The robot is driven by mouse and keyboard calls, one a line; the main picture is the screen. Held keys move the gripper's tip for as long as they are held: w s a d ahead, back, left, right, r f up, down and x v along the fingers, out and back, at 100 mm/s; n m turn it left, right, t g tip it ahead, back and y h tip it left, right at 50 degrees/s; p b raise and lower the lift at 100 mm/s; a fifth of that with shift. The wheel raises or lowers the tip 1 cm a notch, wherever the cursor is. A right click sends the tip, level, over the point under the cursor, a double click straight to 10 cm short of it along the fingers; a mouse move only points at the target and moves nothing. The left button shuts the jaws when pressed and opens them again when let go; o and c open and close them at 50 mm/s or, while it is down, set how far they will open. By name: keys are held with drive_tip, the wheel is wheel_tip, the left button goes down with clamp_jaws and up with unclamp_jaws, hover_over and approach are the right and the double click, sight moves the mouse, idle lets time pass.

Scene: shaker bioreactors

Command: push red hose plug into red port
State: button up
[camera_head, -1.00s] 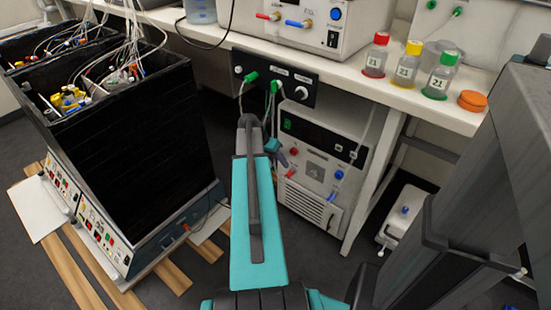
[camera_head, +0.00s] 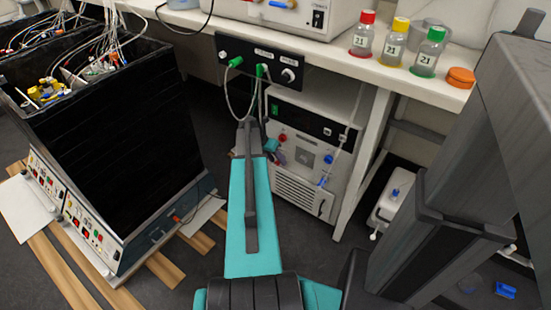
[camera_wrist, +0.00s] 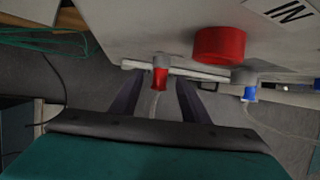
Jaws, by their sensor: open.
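The red hose plug (camera_wrist: 160,79) shows in the wrist view, with a grey fitting at its upper end and a pale hose hanging below. I cannot tell how deep it sits in the fitting, which looks like the port. My gripper (camera_wrist: 156,86) is open, with one dark finger on each side of the plug and visible gaps between. In the head view, my gripper (camera_head: 277,153) is low at the front of the white unit (camera_head: 305,157) under the bench, and the red plug is largely hidden there.
A large red cylinder (camera_wrist: 220,45) sticks out beside the plug, near an "IN" label. A blue plug (camera_wrist: 250,92) with a hose is to the right. A black panel with green plugs (camera_head: 258,62) hangs above. A black box-like unit (camera_head: 120,130) stands left.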

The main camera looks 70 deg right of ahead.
clamp_jaws()
drive_tip(key=shift+w+a+p, duration=0.2)
drive_tip(key=shift+a+p, duration=0.35)
drive_tip(key=shift+a, duration=0.15)
drive_tip(key=shift+w+a+p, duration=0.15)
drive_tip(key=shift+a+p, duration=0.35)
drive_tip(key=shift+a, duration=0.15)
idle(1.1)
drive_tip(key=shift+a, duration=0.15)
drive_tip(key=shift+w+a+p, duration=0.2)
drive_tip(key=shift+a, duration=0.45)
drive_tip(key=shift+w+a+p, duration=0.2)
drive_tip(key=shift+a, duration=0.45)
